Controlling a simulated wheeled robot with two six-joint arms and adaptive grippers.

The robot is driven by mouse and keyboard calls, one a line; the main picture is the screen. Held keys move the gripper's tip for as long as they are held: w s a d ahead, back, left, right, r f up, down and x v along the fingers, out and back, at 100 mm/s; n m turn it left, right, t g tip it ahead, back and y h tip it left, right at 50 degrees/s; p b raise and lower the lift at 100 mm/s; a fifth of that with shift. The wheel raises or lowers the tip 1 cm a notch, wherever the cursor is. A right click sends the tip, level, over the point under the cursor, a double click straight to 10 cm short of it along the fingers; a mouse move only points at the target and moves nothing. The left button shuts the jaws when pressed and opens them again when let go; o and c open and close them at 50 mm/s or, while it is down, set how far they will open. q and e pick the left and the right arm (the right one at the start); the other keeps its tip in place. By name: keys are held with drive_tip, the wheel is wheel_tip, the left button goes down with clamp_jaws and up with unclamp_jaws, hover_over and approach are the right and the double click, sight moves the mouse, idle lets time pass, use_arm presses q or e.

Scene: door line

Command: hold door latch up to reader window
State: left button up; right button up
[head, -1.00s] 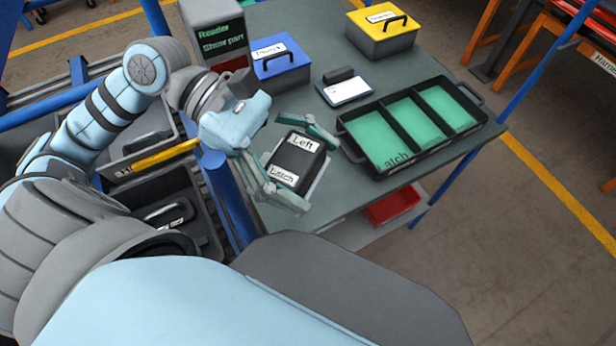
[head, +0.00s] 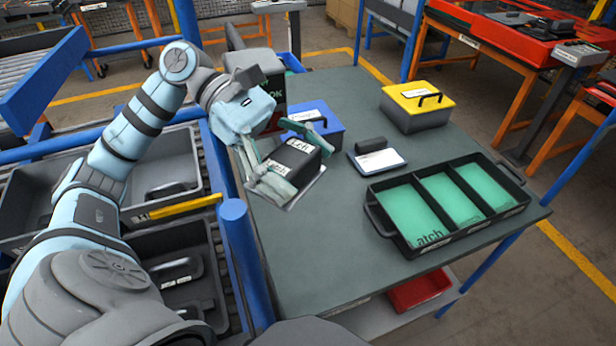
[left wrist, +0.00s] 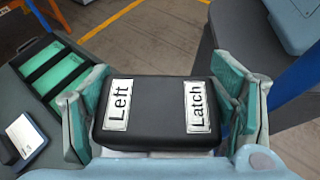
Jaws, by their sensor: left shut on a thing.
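My left gripper (head: 296,160) is shut on the door latch (head: 290,157), a black block with white labels. In the left wrist view the latch (left wrist: 158,122) lies between both fingers, and its labels read "Left" and "Latch". The gripper holds it at the table's left side, in front of the reader (head: 272,88). The reader is a grey box with a dark face, mostly hidden behind my gripper and wrist. My right gripper is not in view.
The grey table (head: 330,255) holds a black tray (head: 411,250) with three green compartments, a blue box (head: 328,131), a yellow-lidded box (head: 415,112) and a white card stand (head: 380,162). Dark bins (head: 185,275) and a blue post (head: 240,250) stand left of the table.

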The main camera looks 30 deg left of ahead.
use_arm(q)
drive_tip(key=shift+d, duration=0.1)
drive_tip(key=s+d+p, duration=0.5)
drive_tip(key=s+d, duration=0.2)
drive_tip(key=d, duration=0.2)
drive_tip(key=shift+d, duration=0.4)
